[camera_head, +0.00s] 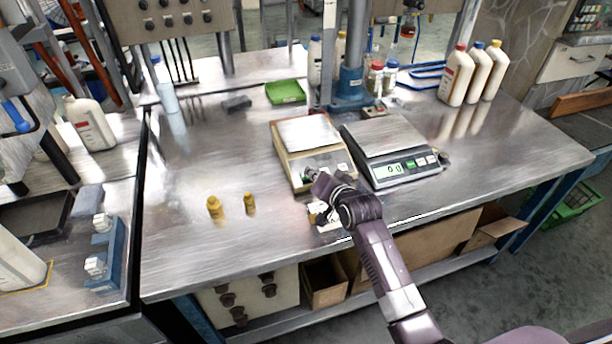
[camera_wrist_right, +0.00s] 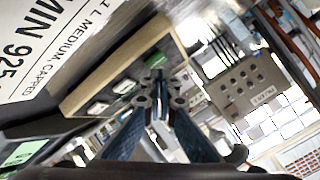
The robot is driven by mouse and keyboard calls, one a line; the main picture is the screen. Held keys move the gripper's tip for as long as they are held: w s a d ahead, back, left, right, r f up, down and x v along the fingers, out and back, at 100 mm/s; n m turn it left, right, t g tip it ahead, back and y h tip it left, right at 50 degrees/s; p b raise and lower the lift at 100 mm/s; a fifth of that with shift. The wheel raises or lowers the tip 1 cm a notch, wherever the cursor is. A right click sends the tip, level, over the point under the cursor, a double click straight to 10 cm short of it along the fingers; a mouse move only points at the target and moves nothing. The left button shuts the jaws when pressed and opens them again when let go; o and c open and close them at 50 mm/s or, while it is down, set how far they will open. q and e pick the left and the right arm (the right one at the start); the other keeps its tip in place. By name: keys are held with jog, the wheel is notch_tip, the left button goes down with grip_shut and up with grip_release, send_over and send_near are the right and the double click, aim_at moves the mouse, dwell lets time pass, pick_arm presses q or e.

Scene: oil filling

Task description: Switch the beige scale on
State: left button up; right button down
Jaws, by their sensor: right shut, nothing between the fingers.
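The beige scale (camera_head: 285,156) stands on the metal bench with a bare steel pan. My right gripper (camera_head: 312,182) is at its front panel, and the gripper and wrist cover much of that panel. In the right wrist view, the scale's beige front edge (camera_wrist_right: 88,88) slants across the picture, with a green button (camera_wrist_right: 155,60) and several white buttons on the panel. My right gripper (camera_wrist_right: 158,88) is shut and empty, its tips close to the green button. I cannot tell whether they touch it. The beige scale's display is not readable. My left gripper is not in view.
A grey scale (camera_head: 383,135) with a lit display stands close on the right. Two small yellow weights (camera_head: 215,208) stand to the left. A green tray (camera_head: 285,92), a blue column stand (camera_head: 350,88) and several bottles (camera_head: 455,75) are behind. The bench's left middle is clear.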

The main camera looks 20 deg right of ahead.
dwell(0.3)
jog(key=shift+w+f, duration=0.15)
jog(key=shift+f, duration=0.25)
dwell(0.3)
jog(key=shift+r+p, duration=0.4)
jog(key=shift+p, duration=0.3)
jog(key=shift+s+r+p, duration=0.2)
jog(key=shift+r+p, duration=0.05)
jog(key=shift+p, duration=0.05)
jog(key=r+p, duration=0.1)
jog(key=p, duration=0.1)
jog(key=s+r+p, duration=0.1)
jog(key=r+p, duration=0.1)
jog(key=s+r+p, duration=0.1)
jog(key=r+p, duration=0.1)
jog(key=shift+r, duration=0.1)
